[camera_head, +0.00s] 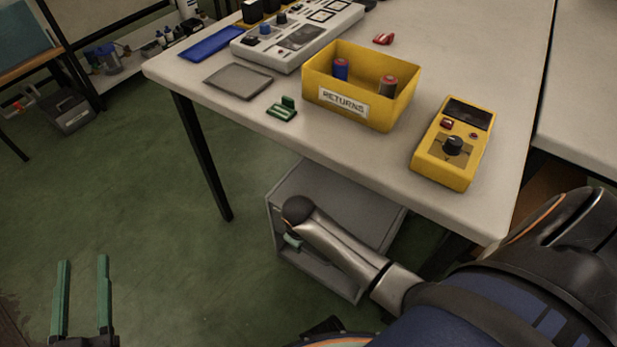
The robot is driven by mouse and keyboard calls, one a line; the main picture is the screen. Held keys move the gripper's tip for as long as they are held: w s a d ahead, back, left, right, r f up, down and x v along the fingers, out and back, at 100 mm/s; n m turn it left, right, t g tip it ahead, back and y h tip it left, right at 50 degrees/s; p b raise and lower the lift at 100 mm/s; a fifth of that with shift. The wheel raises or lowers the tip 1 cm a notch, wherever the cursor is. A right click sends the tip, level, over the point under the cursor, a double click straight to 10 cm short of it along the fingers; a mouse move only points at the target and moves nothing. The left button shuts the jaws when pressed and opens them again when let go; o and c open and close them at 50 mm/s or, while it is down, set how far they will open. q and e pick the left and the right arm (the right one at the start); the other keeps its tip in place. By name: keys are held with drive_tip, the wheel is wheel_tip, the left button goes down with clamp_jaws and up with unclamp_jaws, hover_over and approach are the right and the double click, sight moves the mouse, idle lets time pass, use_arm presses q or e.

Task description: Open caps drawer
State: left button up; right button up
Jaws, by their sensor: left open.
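A grey cabinet (335,190) stands on the floor under the table. Its front faces left and down in the head view and is partly hidden by my right arm (345,250). A small pale teal piece (292,240) shows at its front; I cannot tell whether it is a handle. No label for the caps drawer can be read, and no drawer visibly stands out. My left gripper (83,300) is at the bottom left, open and empty, with green fingers pointing up, well away from the cabinet. My right gripper does not show.
The table (370,165) holds a yellow RETURNS bin (395,112) with two small cylinders, a yellow meter (440,165), a green stand (282,112), a grey plate (238,81) and a control panel (300,38). A table leg (202,155) stands left of the cabinet. Green floor is clear between.

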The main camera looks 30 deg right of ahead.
drive_tip(key=f, duration=0.1)
drive_tip(key=b, duration=0.4)
approach(309, 253)
drive_tip(key=shift+g+h, duration=0.3)
drive_tip(key=shift+g, duration=0.1)
drive_tip(key=f+b, duration=0.1)
drive_tip(key=f, duration=0.1)
drive_tip(key=f+b, duration=0.1)
drive_tip(key=f, duration=0.1)
drive_tip(key=w+f+b, duration=0.1)
drive_tip(key=f, duration=0.1)
drive_tip(key=shift+d+f, duration=0.15)
drive_tip(key=shift+d, duration=0.15)
use_arm(q)
drive_tip(key=s+d+r+m+t+h+b, duration=0.1)
drive_tip(key=s+d+r+m+t+h, duration=0.1)
drive_tip(key=s+r+m+h, duration=0.4)
drive_tip(key=shift+s+r+t+h, duration=0.55)
drive_tip(key=shift+r+h, duration=0.5)
drive_tip(key=shift+h, duration=0.55)
use_arm(e)
drive_tip(key=shift+w+d+f, duration=0.15)
drive_tip(key=shift+f, duration=0.5)
clamp_jaws()
